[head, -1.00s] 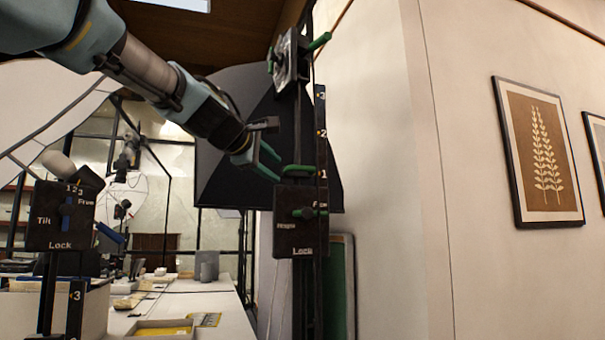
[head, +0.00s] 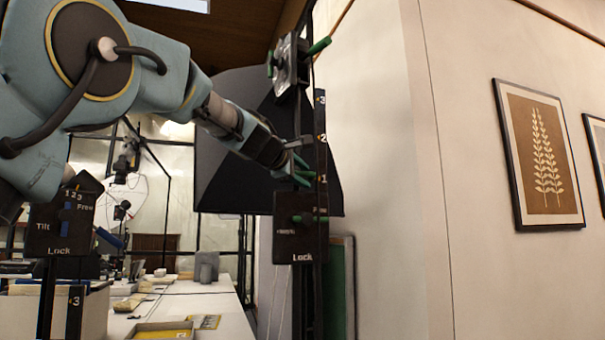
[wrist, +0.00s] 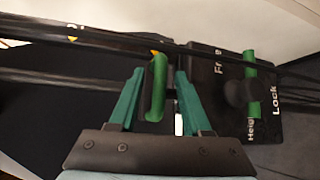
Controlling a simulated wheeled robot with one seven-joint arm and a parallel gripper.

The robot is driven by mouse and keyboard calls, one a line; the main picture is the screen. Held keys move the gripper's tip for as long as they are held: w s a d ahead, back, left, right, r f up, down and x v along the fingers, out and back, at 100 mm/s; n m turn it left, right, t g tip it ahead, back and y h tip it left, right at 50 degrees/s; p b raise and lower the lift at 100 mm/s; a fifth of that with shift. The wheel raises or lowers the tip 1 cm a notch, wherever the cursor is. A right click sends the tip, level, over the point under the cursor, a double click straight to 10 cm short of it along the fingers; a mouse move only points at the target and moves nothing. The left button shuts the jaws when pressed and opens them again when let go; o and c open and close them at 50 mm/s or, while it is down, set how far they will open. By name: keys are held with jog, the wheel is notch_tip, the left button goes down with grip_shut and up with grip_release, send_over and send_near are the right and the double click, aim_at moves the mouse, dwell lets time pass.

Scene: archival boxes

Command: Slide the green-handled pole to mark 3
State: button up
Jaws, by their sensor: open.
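The green-handled pole (head: 296,300) stands upright beside a dark scale strip (head: 321,155) with marks 1, 2 and 3 going upward. Its green grip (wrist: 157,88) lies between my gripper's two fingers in the wrist view, closer to the left finger. In the head view my gripper (head: 303,171) is at the height of mark 1, and its fingers partly hide the grip. The fingers are open, with a gap on the right side of the grip. A black lock box (head: 290,250) with a green lever (head: 312,219) is just below; the box also shows in the wrist view (wrist: 205,75).
A second stand at left has a black box (head: 62,225) with a blue lever. A dark softbox (head: 235,130) is behind my gripper. The pale wall (head: 385,170) is close on the right. A clamp with a green handle (head: 319,46) sits at the top.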

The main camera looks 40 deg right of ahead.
grip_shut()
dwell(0.4)
dwell(1.1)
